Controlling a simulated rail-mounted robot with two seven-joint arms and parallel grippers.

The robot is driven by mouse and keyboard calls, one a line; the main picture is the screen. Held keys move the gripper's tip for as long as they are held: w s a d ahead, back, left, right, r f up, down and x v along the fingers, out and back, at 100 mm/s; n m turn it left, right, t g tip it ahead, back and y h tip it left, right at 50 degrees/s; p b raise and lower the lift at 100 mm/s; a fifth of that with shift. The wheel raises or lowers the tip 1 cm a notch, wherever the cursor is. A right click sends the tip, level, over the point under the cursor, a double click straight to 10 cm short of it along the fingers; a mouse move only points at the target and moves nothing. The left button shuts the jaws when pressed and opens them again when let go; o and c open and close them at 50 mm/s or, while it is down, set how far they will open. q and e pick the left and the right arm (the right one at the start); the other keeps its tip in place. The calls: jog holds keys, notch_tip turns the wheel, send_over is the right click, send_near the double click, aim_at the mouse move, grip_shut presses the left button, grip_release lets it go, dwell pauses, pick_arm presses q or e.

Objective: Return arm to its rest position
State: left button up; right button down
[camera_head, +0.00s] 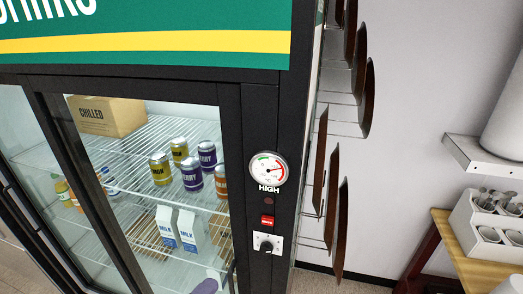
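Neither of my grippers shows in the head view, and I cannot make out any arm for certain. A black drinks fridge (262,120) with glass doors fills the left and middle. On its right post is a round dial (268,169) marked HIGH. Below the dial are a red switch (267,221) and a black knob (266,243) on a white plate.
Behind the glass are a CHILLED box (107,114), several cans (191,171) and milk cartons (186,229). Brown round pans or trays (341,230) hang on the fridge's right side. At right, a wooden counter (470,262) bears a white caddy (487,226).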

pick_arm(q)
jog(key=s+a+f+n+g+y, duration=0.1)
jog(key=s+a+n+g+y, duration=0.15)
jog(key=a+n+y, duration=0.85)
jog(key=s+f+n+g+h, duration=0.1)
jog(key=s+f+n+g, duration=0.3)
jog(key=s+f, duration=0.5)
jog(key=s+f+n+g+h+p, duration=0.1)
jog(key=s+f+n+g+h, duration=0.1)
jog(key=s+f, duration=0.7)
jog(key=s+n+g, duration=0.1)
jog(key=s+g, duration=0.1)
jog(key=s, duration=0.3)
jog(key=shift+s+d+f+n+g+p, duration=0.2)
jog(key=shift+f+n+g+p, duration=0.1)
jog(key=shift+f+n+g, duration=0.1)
